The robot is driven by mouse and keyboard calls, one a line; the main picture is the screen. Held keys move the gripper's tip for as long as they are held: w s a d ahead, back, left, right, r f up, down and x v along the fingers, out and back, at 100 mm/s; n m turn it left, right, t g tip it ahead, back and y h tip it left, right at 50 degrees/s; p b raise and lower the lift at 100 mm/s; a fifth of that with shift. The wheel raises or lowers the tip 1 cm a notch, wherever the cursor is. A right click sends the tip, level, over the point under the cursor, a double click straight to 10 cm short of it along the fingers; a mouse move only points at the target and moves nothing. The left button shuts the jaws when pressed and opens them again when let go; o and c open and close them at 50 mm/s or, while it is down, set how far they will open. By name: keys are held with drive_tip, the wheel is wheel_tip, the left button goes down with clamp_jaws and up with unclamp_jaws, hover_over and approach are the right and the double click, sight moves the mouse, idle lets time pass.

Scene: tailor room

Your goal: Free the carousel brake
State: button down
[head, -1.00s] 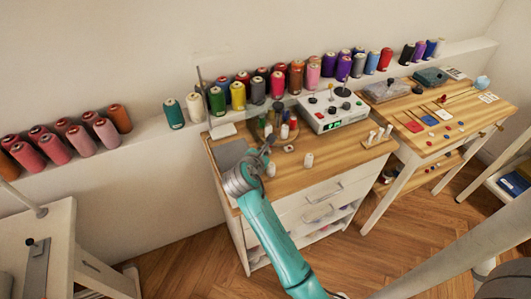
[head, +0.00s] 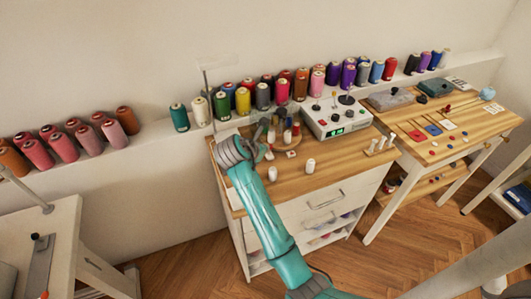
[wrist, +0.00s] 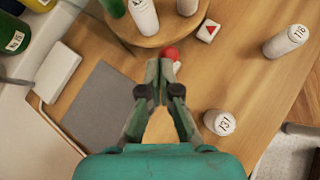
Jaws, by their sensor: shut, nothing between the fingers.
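The round wooden carousel (wrist: 152,36) stands on the desk with spools on it. It also shows in the head view (head: 291,142), partly behind my gripper. A small red ball knob (wrist: 170,54) with a pale part below it sits at the carousel's near edge; it looks like the brake. My gripper (wrist: 163,66) is shut and empty, with its fingertips just short of the knob in the picture. I cannot tell whether they touch it. In the head view my gripper (head: 262,132) is over the left part of the desk, small and partly hidden.
A white block with a red triangle (wrist: 209,31) lies right of the knob. White spools marked 131 (wrist: 219,122) and 116 (wrist: 286,41) are farther right. A grey mat (wrist: 103,105) lies left. A control box (head: 336,117) stands behind right.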

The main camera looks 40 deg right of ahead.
drive_tip(key=shift+w+d+r, duration=0.1)
drive_tip(key=shift+w+d, duration=0.15)
drive_tip(key=shift+w, duration=0.55)
drive_tip(key=shift+r, duration=0.1)
drive_tip(key=shift+r, duration=0.7)
